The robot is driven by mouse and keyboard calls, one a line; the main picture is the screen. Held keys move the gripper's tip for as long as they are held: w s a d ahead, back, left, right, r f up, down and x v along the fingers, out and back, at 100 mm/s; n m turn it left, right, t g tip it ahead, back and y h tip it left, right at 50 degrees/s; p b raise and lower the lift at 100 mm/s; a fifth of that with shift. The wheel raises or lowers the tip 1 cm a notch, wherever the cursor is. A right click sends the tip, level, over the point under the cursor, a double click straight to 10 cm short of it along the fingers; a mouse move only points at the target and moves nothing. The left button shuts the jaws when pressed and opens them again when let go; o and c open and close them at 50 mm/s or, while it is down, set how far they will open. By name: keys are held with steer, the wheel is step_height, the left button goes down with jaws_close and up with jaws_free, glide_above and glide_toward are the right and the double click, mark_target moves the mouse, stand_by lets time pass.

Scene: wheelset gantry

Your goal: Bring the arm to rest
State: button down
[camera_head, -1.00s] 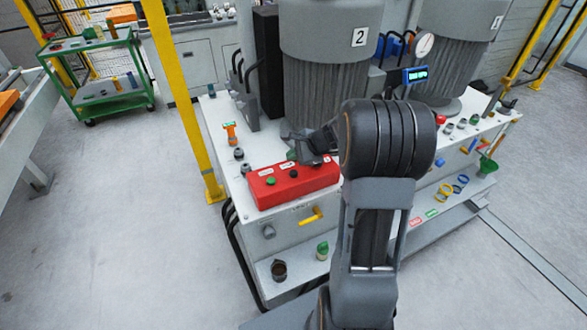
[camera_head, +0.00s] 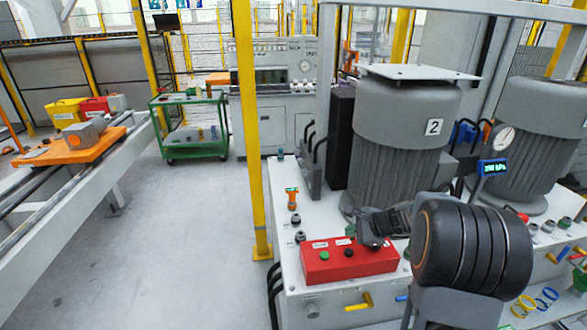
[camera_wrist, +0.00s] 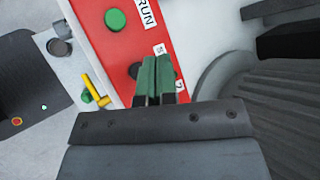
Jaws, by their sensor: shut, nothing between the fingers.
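My gripper (camera_wrist: 155,80) is shut with nothing in it. In the wrist view its green fingertips lie together over the red control box (camera_wrist: 112,45), beside a dark knob on it. Whether they touch the box I cannot tell. In the head view my gripper (camera_head: 372,238) is partly hidden by my own wrist and arm, close above the right part of the red control box (camera_head: 350,264). The box has a green button (camera_wrist: 115,19) and white labels and sits on the white machine top. My arm reaches in from the lower right.
A grey motor marked 2 (camera_head: 400,145) stands behind the box. A pressure gauge and a blue display (camera_head: 493,168) are to its right. A yellow post (camera_head: 247,120) rises left of the machine. A green cart (camera_head: 190,125) and an orange plate (camera_head: 70,147) stand further left. Floor between is clear.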

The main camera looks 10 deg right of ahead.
steer(key=s+f+n+g, duration=0.1)
steer(key=s+f+n, duration=0.1)
steer(key=s, duration=0.1)
steer(key=shift+a+f+n+g, duration=0.15)
steer(key=shift+n+g, duration=0.15)
steer(key=shift+g, duration=0.1)
steer(key=s+a+r+n+h, duration=0.3)
steer(key=s+a+r+n, duration=0.1)
steer(key=s+n, duration=0.4)
steer(key=s+a+r+n+g+h, duration=0.1)
steer(key=s+a+r+n+h, duration=0.2)
steer(key=s+a+n, duration=0.3)
steer(key=s+r+n, duration=0.1)
steer(key=s+n, duration=0.1)
steer(key=s, duration=0.2)
steer(key=shift+r, duration=0.25)
steer(key=shift+s+a, duration=0.1)
steer(key=shift+a, duration=0.05)
